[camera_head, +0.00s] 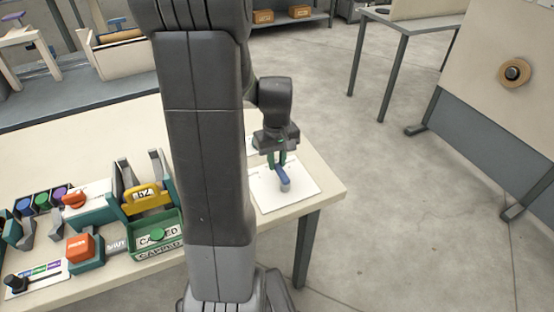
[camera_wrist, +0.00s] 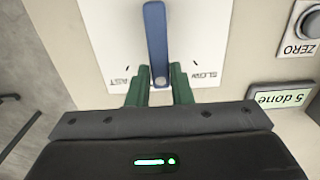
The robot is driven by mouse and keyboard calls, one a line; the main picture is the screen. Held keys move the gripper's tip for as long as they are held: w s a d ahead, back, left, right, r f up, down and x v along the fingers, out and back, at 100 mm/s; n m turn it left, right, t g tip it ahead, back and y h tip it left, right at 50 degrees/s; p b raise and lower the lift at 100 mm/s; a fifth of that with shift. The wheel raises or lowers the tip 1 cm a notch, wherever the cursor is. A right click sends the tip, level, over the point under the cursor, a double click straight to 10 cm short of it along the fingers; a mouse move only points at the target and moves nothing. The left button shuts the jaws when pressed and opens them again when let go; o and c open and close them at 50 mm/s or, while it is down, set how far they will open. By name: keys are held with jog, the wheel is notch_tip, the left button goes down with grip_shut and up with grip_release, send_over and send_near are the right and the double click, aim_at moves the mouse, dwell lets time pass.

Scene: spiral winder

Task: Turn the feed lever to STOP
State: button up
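In the head view the lever (camera_head: 285,182) points toward the front of the plate (camera_head: 303,192). My gripper (camera_wrist: 160,75) has its green fingers apart, one on each side of the capped end, with narrow gaps showing. In the head view my gripper (camera_head: 277,160) is low over the plate.
A ZERO button (camera_wrist: 308,25) and a "5 done" display (camera_wrist: 282,99) sit right of the plate in the wrist view. The table's right edge is close to the plate.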

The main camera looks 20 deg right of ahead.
aim_at(277, 164)
jog(key=o, duration=0.4)
jog(key=shift+c, duration=0.2)
jog(key=shift+r, duration=0.1)
notch_tip(277, 164, up, 14)
jog(key=shift+p, duration=0.45)
jog(key=shift+f, duration=0.2)
notch_tip(277, 164, down, 14)
jog(key=shift+b, duration=0.45)
jog(key=shift+r, duration=0.1)
